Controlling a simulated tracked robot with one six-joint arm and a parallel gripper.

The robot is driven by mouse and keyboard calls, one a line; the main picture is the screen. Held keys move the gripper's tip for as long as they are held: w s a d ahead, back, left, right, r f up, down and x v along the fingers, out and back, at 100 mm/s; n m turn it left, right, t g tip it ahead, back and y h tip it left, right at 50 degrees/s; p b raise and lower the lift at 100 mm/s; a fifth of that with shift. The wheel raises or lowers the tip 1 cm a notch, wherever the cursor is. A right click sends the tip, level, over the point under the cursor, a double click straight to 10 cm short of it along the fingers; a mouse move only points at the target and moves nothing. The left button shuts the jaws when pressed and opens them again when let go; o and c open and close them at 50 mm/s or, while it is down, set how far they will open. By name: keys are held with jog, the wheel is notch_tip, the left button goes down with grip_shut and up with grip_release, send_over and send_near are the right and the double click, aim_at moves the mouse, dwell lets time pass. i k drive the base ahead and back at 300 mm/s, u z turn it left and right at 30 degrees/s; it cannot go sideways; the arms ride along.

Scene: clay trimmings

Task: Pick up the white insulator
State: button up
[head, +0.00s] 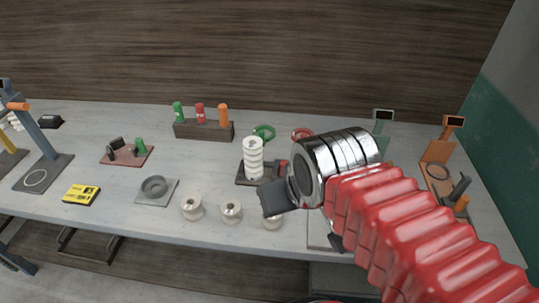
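A white ribbed insulator (253,157) stands upright on a dark base (244,178) near the middle of the bench in the head view. My arm comes in from the lower right, with a red bellows sleeve and a chrome wrist. The dark end of my gripper (277,198) is just right of and in front of the insulator in the picture. I cannot tell whether it touches the base. Its fingers are not clearly visible, so whether it is open or shut does not show. My wrist hides part of the bench behind it.
Several pale spools, including one spool (191,207), stand along the front edge. A grey ring block (156,188) and yellow meter (82,194) lie left. A wooden rack (203,131) stands behind. An orange stand (439,151) is right. Bare bench shows left of the insulator.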

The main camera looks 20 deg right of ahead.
aim_at(253, 147)
jog(key=z, duration=0.05)
jog(key=k, duration=1.35)
jog(key=u, duration=0.3)
jog(key=i, duration=0.4)
jog(key=u, duration=0.5)
jog(key=i, duration=1.6)
jog(key=z, duration=0.5)
